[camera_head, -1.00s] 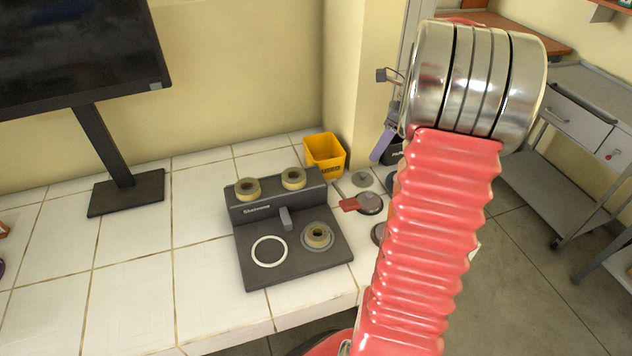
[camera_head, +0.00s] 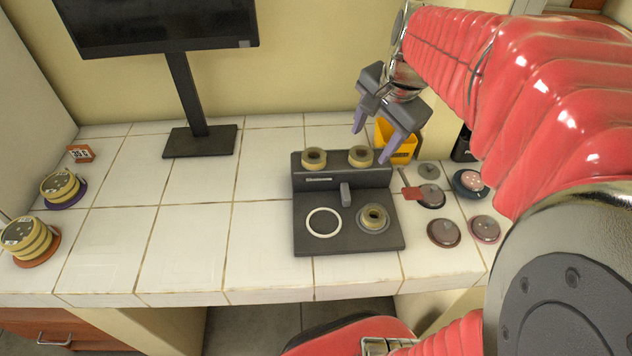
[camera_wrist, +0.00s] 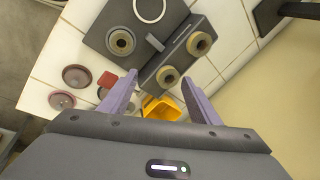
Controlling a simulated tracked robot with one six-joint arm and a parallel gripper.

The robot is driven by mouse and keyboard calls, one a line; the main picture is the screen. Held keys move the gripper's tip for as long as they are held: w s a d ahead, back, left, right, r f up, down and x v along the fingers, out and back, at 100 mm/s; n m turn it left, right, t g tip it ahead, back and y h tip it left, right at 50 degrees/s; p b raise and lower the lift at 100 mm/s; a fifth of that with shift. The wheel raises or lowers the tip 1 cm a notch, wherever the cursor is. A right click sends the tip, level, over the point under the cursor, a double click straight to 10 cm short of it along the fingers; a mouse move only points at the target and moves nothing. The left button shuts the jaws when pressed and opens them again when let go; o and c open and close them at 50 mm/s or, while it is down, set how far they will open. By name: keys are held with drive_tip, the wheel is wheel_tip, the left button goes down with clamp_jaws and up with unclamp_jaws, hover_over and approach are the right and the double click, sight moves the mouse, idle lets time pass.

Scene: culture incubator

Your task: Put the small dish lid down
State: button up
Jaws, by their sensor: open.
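My gripper (camera_head: 371,145) is open and empty, high above the back right of the bench, near the dark device. In the wrist view its two purple fingers (camera_wrist: 158,80) stand wide apart with nothing between them. I cannot tell which piece is the small dish lid. A flat grey disc (camera_head: 429,170) lies on the tiles right of the device. Two reddish-brown round dishes or lids (camera_head: 443,232) (camera_head: 484,228) lie at the front right, and also show in the wrist view (camera_wrist: 76,77). A dark dish with pale spots (camera_head: 469,183) lies at the right.
The dark device (camera_head: 305,235) bears several tan rings and a white ring (camera_head: 323,222). A yellow bin (camera_head: 402,150) stands behind my gripper. Stacked dishes (camera_head: 62,187) stand far left. The tiles left of the device are clear.

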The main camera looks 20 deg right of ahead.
drive_tip(key=s+a+f+n+t, duration=0.1)
drive_tip(key=s+a+n+t, duration=0.1)
drive_tip(key=s+a+n, duration=0.9)
drive_tip(key=a+n, duration=0.3)
drive_tip(key=shift+a+f+n, duration=0.15)
drive_tip(key=shift+a+n, duration=0.15)
drive_tip(key=shift+a, duration=0.1)
drive_tip(key=shift+c, duration=0.3)
